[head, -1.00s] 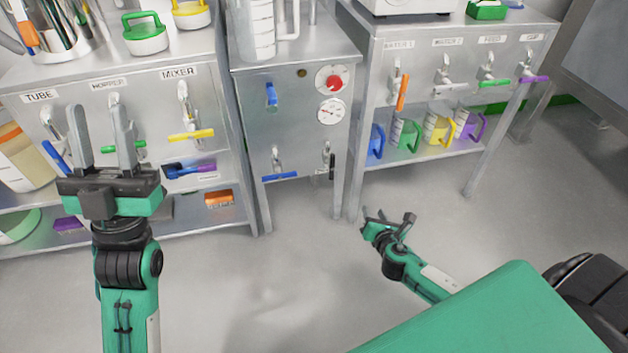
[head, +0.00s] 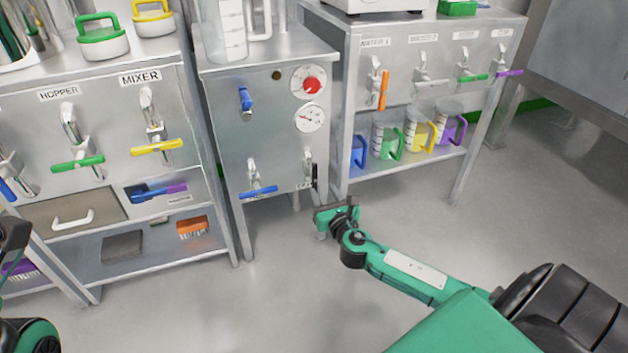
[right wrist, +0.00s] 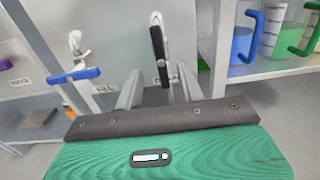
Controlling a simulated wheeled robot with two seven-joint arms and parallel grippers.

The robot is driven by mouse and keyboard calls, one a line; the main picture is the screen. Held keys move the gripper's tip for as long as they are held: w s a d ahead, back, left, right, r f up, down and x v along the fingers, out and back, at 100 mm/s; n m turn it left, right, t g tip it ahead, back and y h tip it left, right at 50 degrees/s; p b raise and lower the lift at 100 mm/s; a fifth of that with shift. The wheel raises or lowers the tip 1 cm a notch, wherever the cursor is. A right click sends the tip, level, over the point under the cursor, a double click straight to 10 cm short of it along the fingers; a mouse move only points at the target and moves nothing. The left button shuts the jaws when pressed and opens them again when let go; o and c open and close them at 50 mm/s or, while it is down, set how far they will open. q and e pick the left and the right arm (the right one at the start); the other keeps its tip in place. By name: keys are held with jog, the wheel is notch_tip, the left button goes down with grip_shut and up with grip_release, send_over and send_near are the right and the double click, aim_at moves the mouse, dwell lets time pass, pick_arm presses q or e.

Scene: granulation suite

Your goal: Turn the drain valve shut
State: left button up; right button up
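A valve with a black lever (head: 315,181) is low on the right of the middle steel cabinet's front. The right wrist view shows the black lever (right wrist: 159,48) hanging upright below a silver fitting. A blue-lever valve (head: 258,192) is to its left, its lever level. The labels by both are too small to read, so I cannot tell which is marked drain. My right gripper (right wrist: 158,88) is open and empty, with the black lever between its fingers in the picture, apparently not gripped. My left gripper (head: 14,238) is only partly in view at the left edge.
The middle cabinet (head: 265,140) also has a red dial (head: 311,84), a gauge (head: 309,118) and an upper blue lever (head: 245,99). A bench with valves and coloured jugs (head: 390,142) stands to its right. The hopper and mixer bench (head: 110,122) is left. Floor in front is clear.

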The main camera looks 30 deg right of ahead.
aim_at(315, 178)
jog(key=b+x, duration=0.3)
jog(key=x, duration=0.5)
grip_shut()
